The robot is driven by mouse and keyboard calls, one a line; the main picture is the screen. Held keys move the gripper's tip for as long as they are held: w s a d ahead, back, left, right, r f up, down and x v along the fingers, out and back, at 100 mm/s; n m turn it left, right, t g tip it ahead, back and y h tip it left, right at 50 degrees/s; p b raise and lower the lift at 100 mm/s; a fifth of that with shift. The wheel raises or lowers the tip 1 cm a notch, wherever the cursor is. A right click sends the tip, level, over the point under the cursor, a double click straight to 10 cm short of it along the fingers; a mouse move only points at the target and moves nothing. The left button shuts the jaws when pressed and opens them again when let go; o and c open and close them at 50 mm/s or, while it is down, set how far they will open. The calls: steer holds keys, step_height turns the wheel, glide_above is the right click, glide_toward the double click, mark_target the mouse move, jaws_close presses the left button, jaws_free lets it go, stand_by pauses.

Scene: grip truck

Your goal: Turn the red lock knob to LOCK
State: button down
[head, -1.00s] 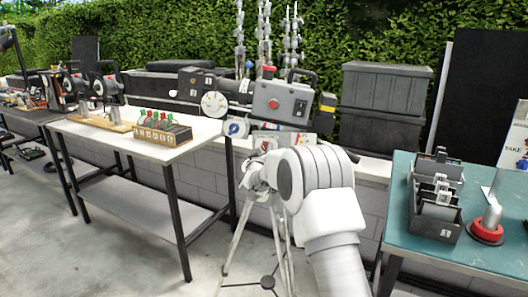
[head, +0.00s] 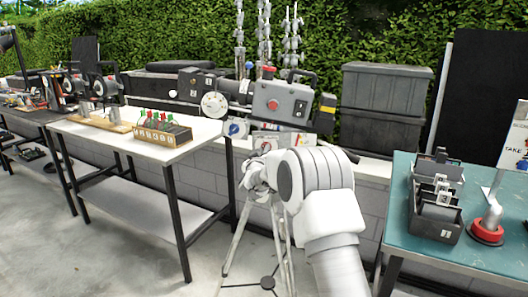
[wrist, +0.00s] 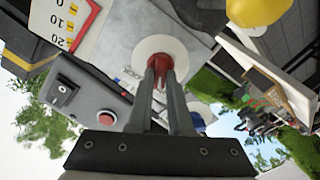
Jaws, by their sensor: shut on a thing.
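The red lock knob (wrist: 160,60) sits at the centre of a round white disc (wrist: 176,45) in the wrist view. My gripper (wrist: 160,76) has its two fingers closed around the knob, one on each side. In the head view, the grey camera body (head: 283,102) stands on a tripod (head: 238,235). My white arm reaches up to the head below the camera, where it hides the gripper's fingers.
A blue knob (head: 235,128) is near the camera's lower left. A white table (head: 130,140) with a block of red and green-topped items (head: 163,134) is at left. A teal table (head: 450,250) with a black bin (head: 436,215) is at right. Dark cases (head: 385,110) stand behind.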

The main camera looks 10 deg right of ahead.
steer(key=shift+m, duration=0.3)
steer(key=m+b, duration=0.4)
steer(key=m, duration=0.1)
steer(key=shift+d+f, duration=0.1)
steer(key=m+b, duration=0.3)
steer(key=m, duration=0.3)
steer(key=shift+s+d, duration=0.1)
steer(key=shift+d, duration=0.05)
steer(key=shift+m, duration=0.3)
steer(key=c, duration=0.8)
jaws_free()
steer(key=shift+c, duration=0.2)
steer(key=p+v, duration=0.1)
steer(key=v, duration=1.6)
steer(key=shift+s+p, duration=0.25)
steer(key=shift+p, duration=0.05)
